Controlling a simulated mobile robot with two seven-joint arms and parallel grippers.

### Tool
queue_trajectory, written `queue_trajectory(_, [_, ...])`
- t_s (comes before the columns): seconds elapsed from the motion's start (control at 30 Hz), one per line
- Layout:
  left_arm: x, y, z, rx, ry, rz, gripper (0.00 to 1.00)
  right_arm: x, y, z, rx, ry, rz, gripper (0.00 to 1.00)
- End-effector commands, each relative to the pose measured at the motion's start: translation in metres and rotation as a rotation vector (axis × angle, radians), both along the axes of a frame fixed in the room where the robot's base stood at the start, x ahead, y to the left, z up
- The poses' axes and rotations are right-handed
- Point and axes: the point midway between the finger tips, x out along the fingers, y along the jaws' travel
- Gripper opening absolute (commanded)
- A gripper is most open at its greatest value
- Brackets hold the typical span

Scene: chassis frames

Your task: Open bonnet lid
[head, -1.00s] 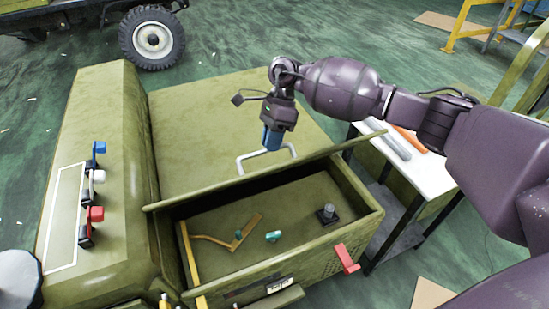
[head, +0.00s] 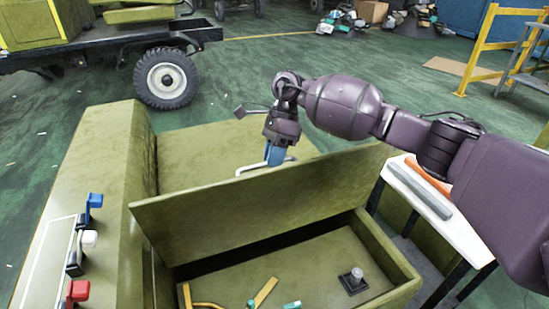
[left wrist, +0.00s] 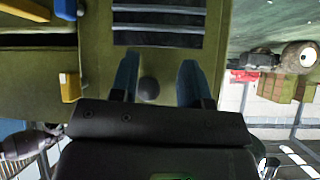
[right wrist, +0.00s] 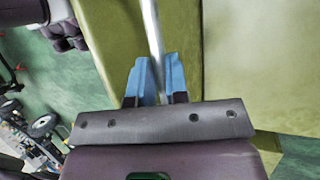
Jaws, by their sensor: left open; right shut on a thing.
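The olive-green bonnet lid (head: 265,200) stands tilted up in the head view, hinged along the back of the open bonnet compartment (head: 398,262). A pale metal handle (head: 252,168) is on the lid's far side. My right gripper (head: 275,155) is shut on this handle, its blue fingers around the bar. The right wrist view shows the bar (right wrist: 152,35) between the blue fingers (right wrist: 158,78). My left gripper (left wrist: 157,80) is open and empty in the left wrist view, facing a green panel with dark slats (left wrist: 158,22). It is outside the head view.
Inside the compartment lie a yellow bent bar (head: 266,291) and a dark knob (head: 353,279). Blue, white and red switches (head: 94,201) stand on the left panel. A white table (head: 435,210) with grey and orange bars stands to the right.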

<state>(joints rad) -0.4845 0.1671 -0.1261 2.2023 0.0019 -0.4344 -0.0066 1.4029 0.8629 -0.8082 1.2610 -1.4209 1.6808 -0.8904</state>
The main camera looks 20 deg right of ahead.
Motion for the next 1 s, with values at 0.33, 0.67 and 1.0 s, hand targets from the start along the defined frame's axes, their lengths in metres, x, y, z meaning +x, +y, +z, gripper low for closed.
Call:
queue_trajectory(0.33, [-0.006,0.000,-0.006,0.000,0.017,0.001,0.43,-0.003,-0.001,-0.018,-0.009,0.018,0.002,0.22])
queue_trajectory(0.67, [-0.005,-0.001,-0.004,-0.002,0.013,0.002,0.43,-0.001,-0.001,-0.007,-0.005,0.007,0.002,0.40])
queue_trajectory(1.0, [-0.004,-0.001,-0.002,-0.003,0.010,0.003,0.43,0.010,-0.012,0.023,-0.005,0.002,-0.002,0.40])
